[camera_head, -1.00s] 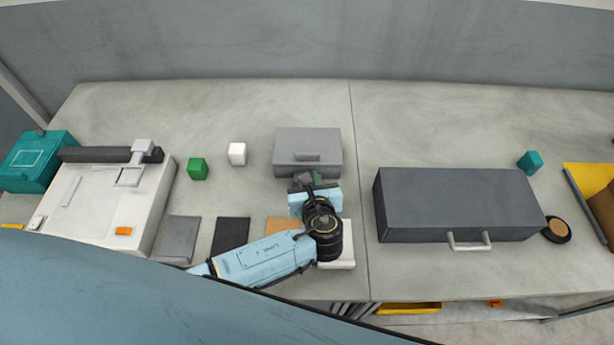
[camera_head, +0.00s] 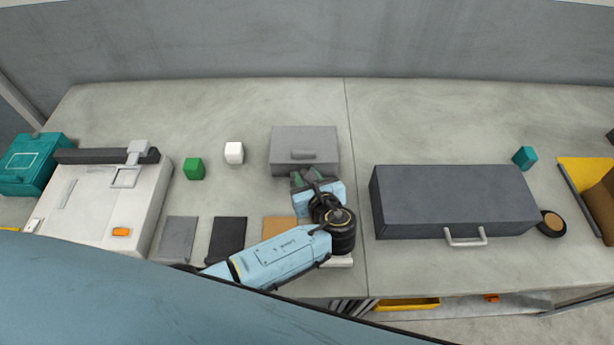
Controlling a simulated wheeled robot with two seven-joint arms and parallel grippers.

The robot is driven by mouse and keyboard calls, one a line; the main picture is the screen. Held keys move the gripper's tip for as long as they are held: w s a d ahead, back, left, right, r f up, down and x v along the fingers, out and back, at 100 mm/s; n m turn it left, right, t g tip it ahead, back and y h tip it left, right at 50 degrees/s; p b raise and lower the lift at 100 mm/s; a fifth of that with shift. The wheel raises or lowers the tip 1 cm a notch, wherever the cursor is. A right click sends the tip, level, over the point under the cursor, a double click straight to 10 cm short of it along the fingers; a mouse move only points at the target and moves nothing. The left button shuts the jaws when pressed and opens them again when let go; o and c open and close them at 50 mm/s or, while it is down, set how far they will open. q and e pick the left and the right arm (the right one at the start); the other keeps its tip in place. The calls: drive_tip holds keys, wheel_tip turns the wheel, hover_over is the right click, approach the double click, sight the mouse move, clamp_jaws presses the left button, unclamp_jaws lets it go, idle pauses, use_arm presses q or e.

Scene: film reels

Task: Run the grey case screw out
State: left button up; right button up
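A light grey case (camera_head: 304,139) lies on the bench at the middle, with a bar-like piece (camera_head: 303,155) on its front. A larger dark grey case (camera_head: 450,193) with a metal handle (camera_head: 466,239) lies to its right. I cannot make out a screw on either case. My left gripper (camera_head: 306,176) is just in front of the light grey case. Its fingertips are small and partly hidden by the wrist, so I cannot tell whether they touch the case or hold anything. My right gripper is out of view.
A white machine (camera_head: 92,207) and a teal box (camera_head: 28,170) stand at left. A green cube (camera_head: 194,169), a white cube (camera_head: 234,152) and a teal block (camera_head: 525,157) are on the bench. Flat grey (camera_head: 175,237), black (camera_head: 228,238) and tan (camera_head: 278,229) pieces lie near the front.

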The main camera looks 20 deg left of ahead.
use_arm(q)
drive_tip(key=p+v, duration=0.1)
drive_tip(key=v, duration=1.2)
drive_tip(key=shift+d, duration=0.15)
drive_tip(key=shift+s, duration=0.15)
